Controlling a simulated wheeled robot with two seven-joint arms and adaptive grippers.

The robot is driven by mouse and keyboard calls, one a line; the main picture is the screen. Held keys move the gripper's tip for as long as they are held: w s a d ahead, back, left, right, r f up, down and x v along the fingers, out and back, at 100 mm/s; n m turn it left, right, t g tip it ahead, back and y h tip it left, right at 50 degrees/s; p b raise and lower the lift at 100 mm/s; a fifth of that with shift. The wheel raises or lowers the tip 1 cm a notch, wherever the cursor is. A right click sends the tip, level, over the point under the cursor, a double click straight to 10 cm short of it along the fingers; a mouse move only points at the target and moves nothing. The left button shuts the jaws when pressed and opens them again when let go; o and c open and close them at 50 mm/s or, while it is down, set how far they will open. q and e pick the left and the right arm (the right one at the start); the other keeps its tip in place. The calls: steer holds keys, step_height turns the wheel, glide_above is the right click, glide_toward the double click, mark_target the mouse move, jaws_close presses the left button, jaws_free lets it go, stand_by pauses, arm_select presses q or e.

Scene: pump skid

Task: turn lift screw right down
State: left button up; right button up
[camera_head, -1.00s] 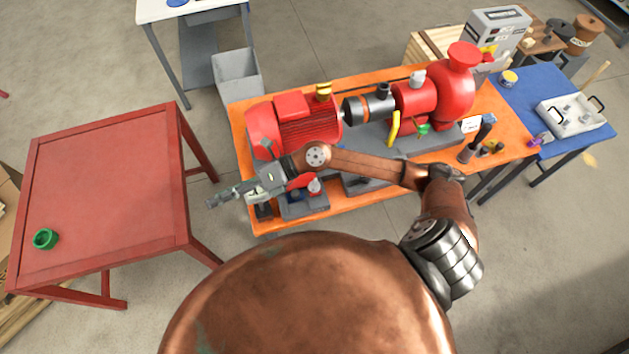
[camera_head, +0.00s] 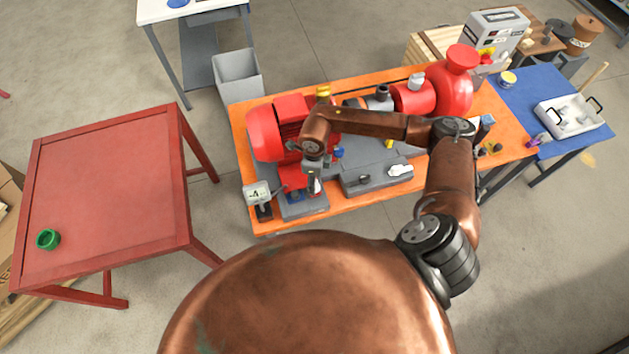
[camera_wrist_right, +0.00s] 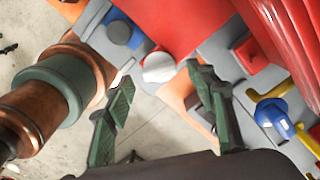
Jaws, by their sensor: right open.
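My right gripper (camera_head: 313,184) hangs over the front left of the orange bench, beside the red motor (camera_head: 265,133). In the right wrist view its two dark green fingers (camera_wrist_right: 160,76) are apart and empty. A round white-topped knob (camera_wrist_right: 159,67) shows beyond and between the fingertips; I cannot tell how far below it is. A blue knob (camera_wrist_right: 120,32) on a grey block is up and left of it. Another blue knob (camera_wrist_right: 275,115) with a yellow handle is at the right. I cannot tell for sure which is the right lift screw. My left gripper is not in view.
The red motor (camera_wrist_right: 175,20) fills the top of the wrist view, close to the fingers. A small display (camera_head: 257,193) stands at the bench's front left. A grey box (camera_head: 376,178) lies to the right. The red table (camera_head: 105,190) at left holds a green ring (camera_head: 48,239).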

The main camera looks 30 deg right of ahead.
steer(key=shift+f, duration=1)
steer(key=shift+c, duration=0.2)
steer(key=c, duration=1.1)
